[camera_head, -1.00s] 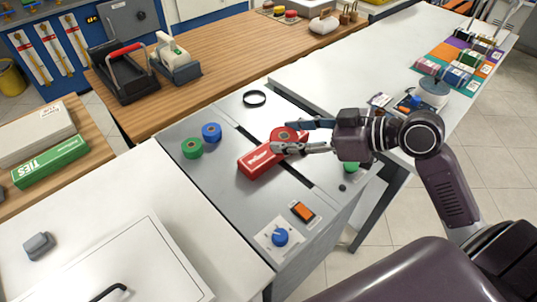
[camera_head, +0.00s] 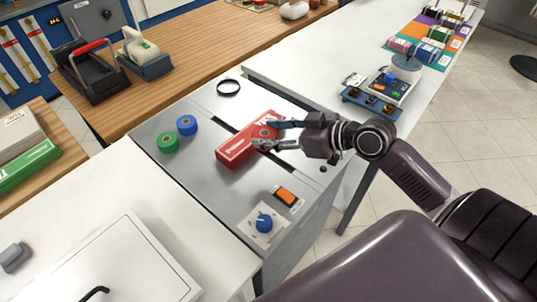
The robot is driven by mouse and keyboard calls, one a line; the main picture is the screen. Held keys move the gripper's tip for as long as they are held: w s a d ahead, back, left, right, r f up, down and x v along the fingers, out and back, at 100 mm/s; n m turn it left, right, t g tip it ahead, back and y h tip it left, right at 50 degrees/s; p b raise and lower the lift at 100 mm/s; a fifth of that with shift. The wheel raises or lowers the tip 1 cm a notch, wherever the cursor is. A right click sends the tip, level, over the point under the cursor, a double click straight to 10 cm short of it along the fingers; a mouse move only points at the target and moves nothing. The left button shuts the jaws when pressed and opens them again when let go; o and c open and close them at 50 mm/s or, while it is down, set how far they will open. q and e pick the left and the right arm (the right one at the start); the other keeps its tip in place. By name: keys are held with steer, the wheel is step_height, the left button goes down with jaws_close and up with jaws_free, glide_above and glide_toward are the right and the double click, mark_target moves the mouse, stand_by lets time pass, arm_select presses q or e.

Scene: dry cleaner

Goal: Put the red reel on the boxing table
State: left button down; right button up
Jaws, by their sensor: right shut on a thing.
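My right gripper (camera_head: 264,135) is shut on a small red reel (camera_head: 265,131), which is partly hidden by the fingers. It is over a red box (camera_head: 235,150) with white lettering, on a grey-topped table (camera_head: 190,200). I cannot tell whether the reel touches the box. A blue reel (camera_head: 187,125) and a green reel (camera_head: 168,142) stand on the same top, left of the box. No label shows which table is the boxing table. My left gripper is not in view.
A wooden counter (camera_head: 200,55) holds a black carrier (camera_head: 92,75).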

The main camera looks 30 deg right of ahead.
mark_target(270, 165)
step_height(270, 165, down, 9)
steer(key=shift+r, duration=0.15)
steer(key=shift+b, duration=0.3)
steer(key=shift+f, duration=0.2)
steer(key=o, duration=1.2)
steer(key=shift+c, duration=0.2)
steer(key=shift+r, duration=0.15)
